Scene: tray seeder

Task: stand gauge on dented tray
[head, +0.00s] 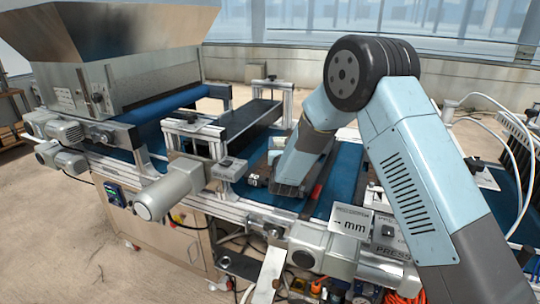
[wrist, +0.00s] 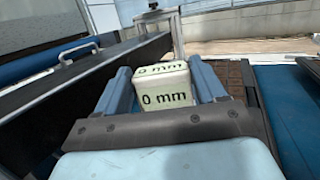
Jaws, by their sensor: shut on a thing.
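The gauge (wrist: 163,90) is a white block with dark "0 mm" lettering on its top and near side. In the wrist view it sits upright between the blue fingers of my gripper (wrist: 160,68), which is shut on it. A brown tray with a grid of cells (wrist: 241,76) lies on the blue belt just right of and behind the gauge. I cannot see a dent in the visible part. Whether the gauge touches the tray is hidden. In the head view my gripper (head: 288,187) points down over the belt, and the gauge does not show there.
The blue belt (head: 272,195) runs beneath my gripper, between metal side rails. A dark long hopper (head: 250,118) stands close on the left. A grey motor (head: 170,190) juts out in front. A sign reading "mm" (head: 350,222) stands at the near rail.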

